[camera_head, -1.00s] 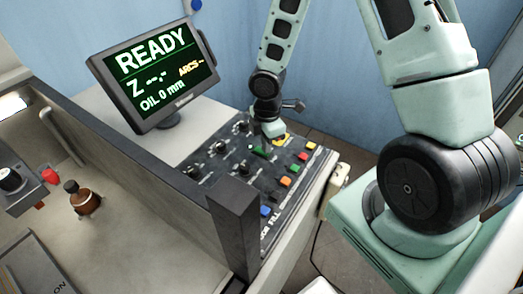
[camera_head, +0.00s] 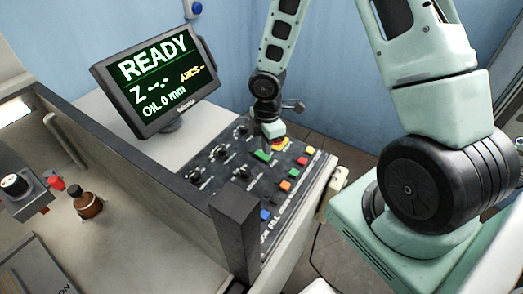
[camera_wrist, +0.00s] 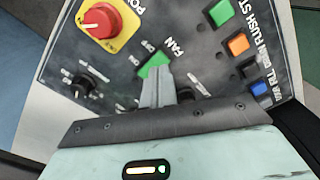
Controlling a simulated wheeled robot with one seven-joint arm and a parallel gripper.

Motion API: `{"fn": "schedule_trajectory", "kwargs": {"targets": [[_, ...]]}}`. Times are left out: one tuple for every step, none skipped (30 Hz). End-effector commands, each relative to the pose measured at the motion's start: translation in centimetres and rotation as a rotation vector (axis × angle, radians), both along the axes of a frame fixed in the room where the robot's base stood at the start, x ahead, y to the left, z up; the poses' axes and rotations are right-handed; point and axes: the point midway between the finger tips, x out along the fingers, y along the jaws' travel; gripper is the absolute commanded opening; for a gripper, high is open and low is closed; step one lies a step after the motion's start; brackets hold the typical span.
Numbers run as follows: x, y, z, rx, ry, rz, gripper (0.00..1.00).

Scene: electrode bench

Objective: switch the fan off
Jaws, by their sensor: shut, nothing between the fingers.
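The fan switch (camera_wrist: 153,66) is a green rocker on the dark control panel, with FAN, ON and OFF printed beside it in the wrist view. It also shows in the head view (camera_head: 262,156). Which way it is tipped I cannot tell. My gripper (camera_wrist: 158,76) is shut and empty. In the wrist view its fingertips overlap the lower edge of the green rocker; whether they touch it is unclear.
A monitor (camera_head: 157,79) reading READY stands left of the panel. A dark post (camera_head: 236,235) rises in front.

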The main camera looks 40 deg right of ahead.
Motion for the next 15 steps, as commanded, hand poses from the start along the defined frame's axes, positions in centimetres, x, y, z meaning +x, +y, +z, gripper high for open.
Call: {"fn": "schedule_trajectory", "kwargs": {"targets": [[0.0,0.0,0.8,0.000,0.000,0.000,0.00],[0.0,0.0,1.1,0.000,0.000,0.000,0.00],[0.0,0.0,1.4,0.000,0.000,0.000,0.00],[0.0,0.0,1.6,0.000,0.000,0.000,0.00],[0.0,0.0,1.8,0.000,0.000,0.000,0.00],[0.0,0.0,2.1,0.000,0.000,0.000,0.00],[0.0,0.0,2.4,0.000,0.000,0.000,0.00],[0.0,0.0,2.6,0.000,0.000,0.000,0.00],[0.0,0.0,2.9,0.000,0.000,0.000,0.00],[0.0,0.0,3.1,0.000,0.000,0.000,0.00],[0.0,0.0,3.3,0.000,0.000,0.000,0.00],[0.0,0.0,3.6,0.000,0.000,0.000,0.00],[0.0,0.0,3.9,0.000,0.000,0.000,0.00],[0.0,0.0,4.1,0.000,0.000,0.000,0.00],[0.0,0.0,4.4,0.000,0.000,0.000,0.00]]}}
